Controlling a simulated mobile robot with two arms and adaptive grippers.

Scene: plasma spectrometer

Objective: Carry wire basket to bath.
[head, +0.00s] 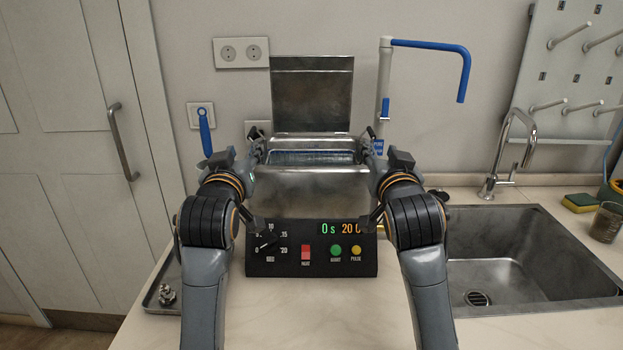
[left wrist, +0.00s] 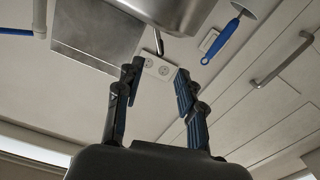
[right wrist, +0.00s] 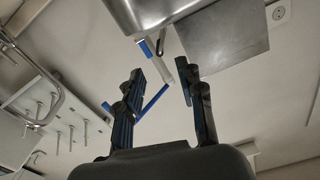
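The metal bath (head: 310,190) stands on the counter with its lid (head: 312,95) raised behind it. A bluish, mesh-like area (head: 312,157) shows in its opening; I cannot tell for sure whether this is the wire basket or liquid. My left gripper (head: 256,150) is at the bath's left upper side and my right gripper (head: 370,150) at its right upper side. The left wrist view shows the left fingers (left wrist: 158,70) apart, with a dark handle end (left wrist: 158,43) beyond them. The right fingers (right wrist: 164,75) are also apart, near a similar dark handle end (right wrist: 161,43).
A control panel (head: 312,250) with a dial, buttons and a lit display fronts the bath. A sink (head: 520,265) with a tap (head: 510,150) is at right. A blue-armed stand (head: 430,48) rises behind. A metal tray (head: 158,298) lies at left. The front counter is clear.

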